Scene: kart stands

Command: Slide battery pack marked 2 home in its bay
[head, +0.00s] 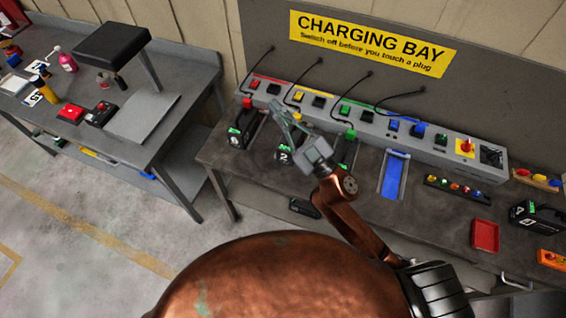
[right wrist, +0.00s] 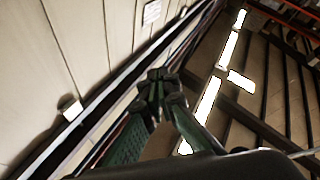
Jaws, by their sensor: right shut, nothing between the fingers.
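Battery pack marked 2 (head: 284,156) is a dark block with a white number on the bench, in line with the yellow-marked part of the charging unit. My right gripper (head: 276,104) is above and in front of it in the head view and hides much of it and its bay. Whether the pack is fully seated cannot be seen. The right gripper's fingertips also show close together in the right wrist view (right wrist: 160,76), with nothing held. My left gripper is not in view.
Dark packs stand on either side, one at left (head: 241,130) and one at right (head: 348,152). A blue-railed bay (head: 381,187) is empty. The grey charging unit (head: 425,142) with cables runs along the back. A red tray (head: 485,236) and a pack marked 4 (head: 530,217) lie at right.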

